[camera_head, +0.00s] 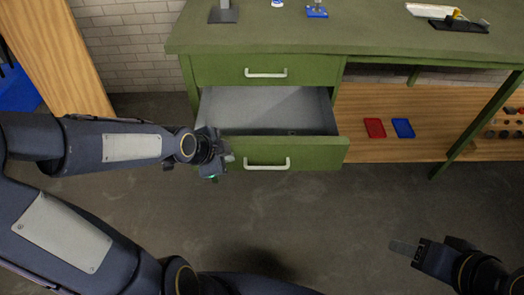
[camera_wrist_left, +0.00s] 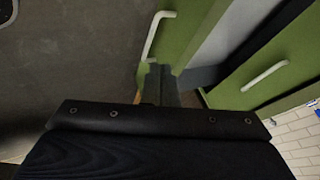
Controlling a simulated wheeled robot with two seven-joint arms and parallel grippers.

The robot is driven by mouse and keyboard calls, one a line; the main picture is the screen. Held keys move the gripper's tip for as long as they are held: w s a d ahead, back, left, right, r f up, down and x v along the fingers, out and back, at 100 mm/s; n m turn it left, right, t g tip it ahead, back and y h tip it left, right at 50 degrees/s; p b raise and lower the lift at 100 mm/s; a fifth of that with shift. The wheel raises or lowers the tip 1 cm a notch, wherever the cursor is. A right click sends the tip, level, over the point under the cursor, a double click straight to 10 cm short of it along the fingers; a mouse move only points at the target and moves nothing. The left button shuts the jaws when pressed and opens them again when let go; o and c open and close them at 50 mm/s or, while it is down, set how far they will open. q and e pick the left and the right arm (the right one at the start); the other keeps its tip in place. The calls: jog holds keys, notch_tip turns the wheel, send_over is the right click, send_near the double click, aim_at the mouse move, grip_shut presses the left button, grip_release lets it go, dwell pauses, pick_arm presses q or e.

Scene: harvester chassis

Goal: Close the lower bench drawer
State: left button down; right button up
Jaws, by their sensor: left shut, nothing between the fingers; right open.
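The lower bench drawer (camera_head: 310,154) is pulled out of the green bench, with its grey inside showing and a white bar handle (camera_head: 267,165) on its front. My left gripper (camera_head: 229,158) is shut and empty at the left end of the drawer front. In the left wrist view, the shut fingers (camera_wrist_left: 160,82) are close to the drawer front (camera_wrist_left: 182,42), near its handle (camera_wrist_left: 156,35); I cannot tell whether they touch. My right gripper (camera_head: 403,248) is open and empty, low at the right over the floor, away from the drawer.
The upper drawer (camera_head: 220,70) is shut, just above. A wooden shelf (camera_head: 365,148) right of the drawer holds a red tray (camera_head: 375,128) and a blue tray (camera_head: 403,128). A wooden panel (camera_head: 60,50) stands at the left. The floor (camera_head: 330,220) before the drawer is clear.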

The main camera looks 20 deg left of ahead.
pick_arm(q)
jog(key=b, duration=0.8)
send_near(253, 150)
notch_tip(253, 150, down, 5)
jog(key=s+d, duration=0.1)
jog(key=d, duration=0.1)
jog(key=shift+w+a+r+p, duration=0.1)
jog(key=shift+w+r+p, duration=0.15)
jog(key=shift+w, duration=0.25)
jog(key=shift+w+a+r+p, duration=0.1)
jog(key=shift+w+r+p, duration=0.1)
jog(key=shift+w, duration=0.3)
jog(key=shift+w+a, duration=0.2)
jog(key=shift+w, duration=0.55)
pick_arm(e)
notch_tip(253, 150, down, 7)
jog(key=shift+f, duration=0.2)
jog(key=shift+d, duration=0.15)
pick_arm(q)
jog(key=shift+w, duration=0.1)
